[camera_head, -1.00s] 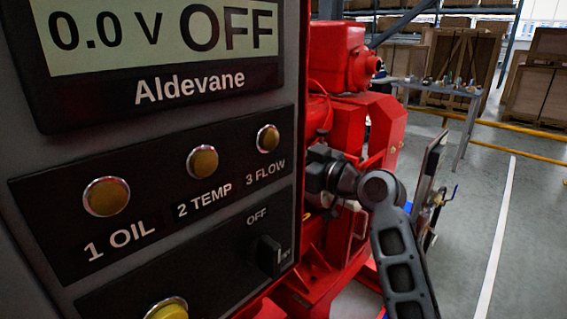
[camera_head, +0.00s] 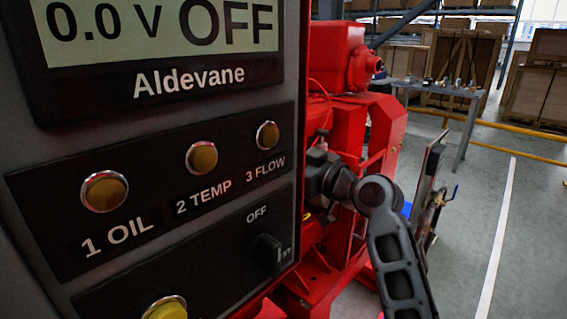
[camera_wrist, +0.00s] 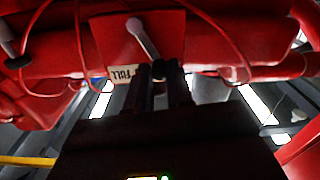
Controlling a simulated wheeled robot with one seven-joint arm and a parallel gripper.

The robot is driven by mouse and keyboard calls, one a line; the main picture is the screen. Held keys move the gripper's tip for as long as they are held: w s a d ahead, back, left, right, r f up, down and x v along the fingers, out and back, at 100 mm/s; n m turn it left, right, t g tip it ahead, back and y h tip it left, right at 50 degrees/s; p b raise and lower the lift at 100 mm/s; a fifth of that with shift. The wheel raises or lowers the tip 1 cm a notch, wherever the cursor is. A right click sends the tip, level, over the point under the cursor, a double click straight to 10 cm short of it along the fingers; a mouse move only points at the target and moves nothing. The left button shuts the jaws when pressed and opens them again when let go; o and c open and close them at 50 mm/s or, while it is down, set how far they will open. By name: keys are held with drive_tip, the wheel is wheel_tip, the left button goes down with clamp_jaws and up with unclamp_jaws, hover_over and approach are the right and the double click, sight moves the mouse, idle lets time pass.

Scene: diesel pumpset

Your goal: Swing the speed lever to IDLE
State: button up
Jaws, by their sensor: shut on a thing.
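The speed lever (camera_wrist: 144,38) is a pale grey arm on a red plate in the wrist view. It slants down from its pivot to a dark knob (camera_wrist: 159,68) at its end. My gripper (camera_wrist: 161,75) has its two dark fingers closed on either side of the knob. A pale label reading FULL (camera_wrist: 122,74), upside down, lies just left of the fingers. In the head view my gripper's tips and the lever are hidden behind the control panel's edge.
The control panel (camera_head: 150,185) fills the left of the head view, with OFF on its display and three amber lamps. The red pumpset (camera_head: 345,130) stands behind it. Thin red cables (camera_wrist: 225,40) curve near the lever. Open grey floor (camera_head: 470,240) lies at right.

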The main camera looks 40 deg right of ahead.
drive_tip(key=shift+a+f, duration=0.2)
drive_tip(key=shift+a, duration=0.2)
idle(0.3)
drive_tip(key=o, duration=0.5)
drive_tip(key=shift+o, duration=0.2)
drive_tip(key=s+b, duration=0.1)
drive_tip(key=s, duration=0.5)
drive_tip(key=shift+d, duration=0.2)
idle(0.4)
